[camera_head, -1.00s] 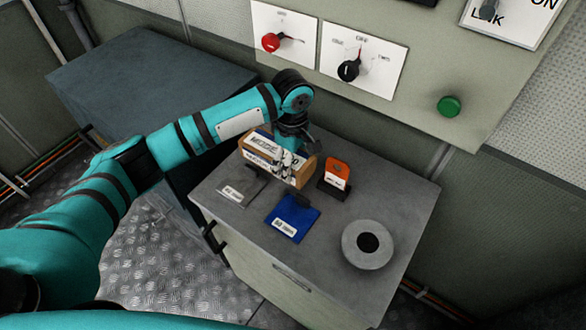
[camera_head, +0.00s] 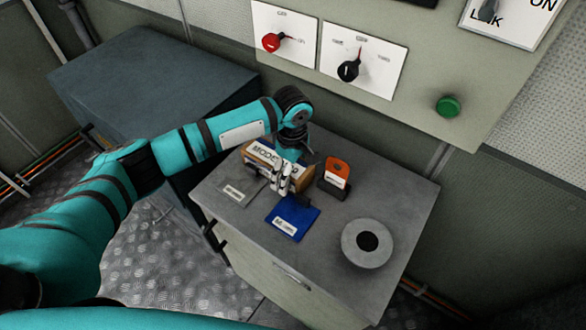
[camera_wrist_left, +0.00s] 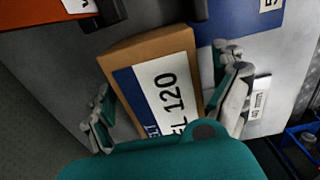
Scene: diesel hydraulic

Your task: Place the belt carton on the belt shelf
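The belt carton (camera_head: 262,156), a brown box with a white and blue label, is at the back left of the grey cabinet top. My left gripper (camera_head: 285,181) is over it from above and hides part of it. In the left wrist view the carton (camera_wrist_left: 168,90) lies between the two fingers of the left gripper (camera_wrist_left: 168,112). The fingers are spread, with a visible gap on the right side; the left finger is close to the carton's edge. Contact there cannot be told. I cannot pick out a belt shelf. My right gripper is not in view.
The cabinet top (camera_head: 322,245) also bears a grey labelled plate (camera_head: 241,190), a blue labelled plate (camera_head: 293,218), an orange labelled holder (camera_head: 336,172) close right of the gripper, and a round grey disc (camera_head: 368,243). A switch panel (camera_head: 425,75) rises behind.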

